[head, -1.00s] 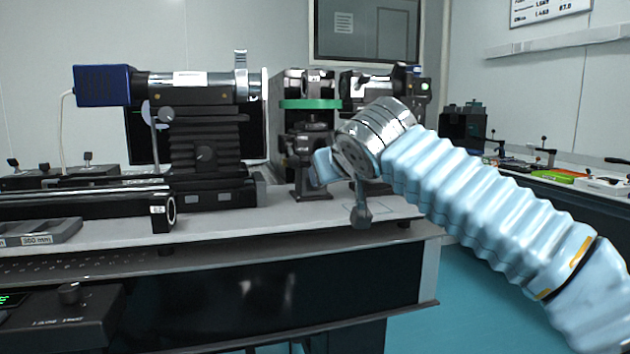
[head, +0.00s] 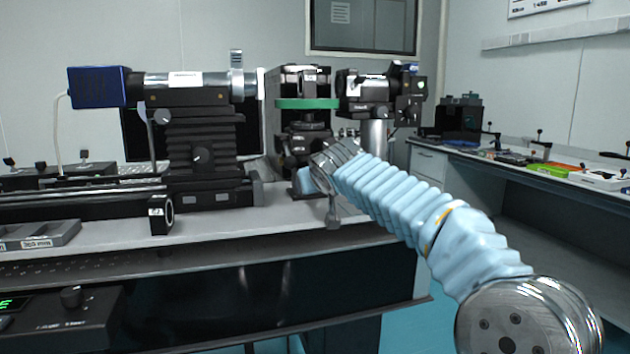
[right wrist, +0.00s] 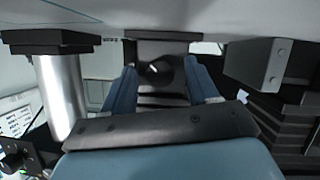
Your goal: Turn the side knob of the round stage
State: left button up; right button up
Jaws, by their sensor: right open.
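The round stage (head: 303,128) is a dark mount under a green ring, at the back of the bench in the head view. My right gripper (head: 305,180) is low in front of it, largely hidden behind my wrist; a light blue finger shows. In the right wrist view the two blue fingers of my right gripper (right wrist: 163,88) are spread apart. A dark round knob (right wrist: 154,71) with a small white mark shows between them, farther off; I cannot tell whether either finger touches it. My left gripper is not in view.
A blue-ended camera tube (head: 98,87) on a black stand is left of the stage. A silver post (head: 374,136) stands just right; it also shows in the right wrist view (right wrist: 60,95). A dark block (right wrist: 262,64) is near the right finger. The bench front is partly clear.

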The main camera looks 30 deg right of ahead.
jog(key=c, duration=1)
jog(key=shift+f+b, duration=0.2)
jog(key=shift+b, duration=0.45)
jog(key=shift+c, duration=0.2)
jog(key=shift+r, duration=0.2)
jog(key=o, duration=1)
jog(key=shift+o, duration=0.2)
jog(key=b+v, duration=0.2)
jog(key=v, duration=1.2)
jog(key=shift+a, duration=0.2)
jog(key=shift+f, duration=0.15)
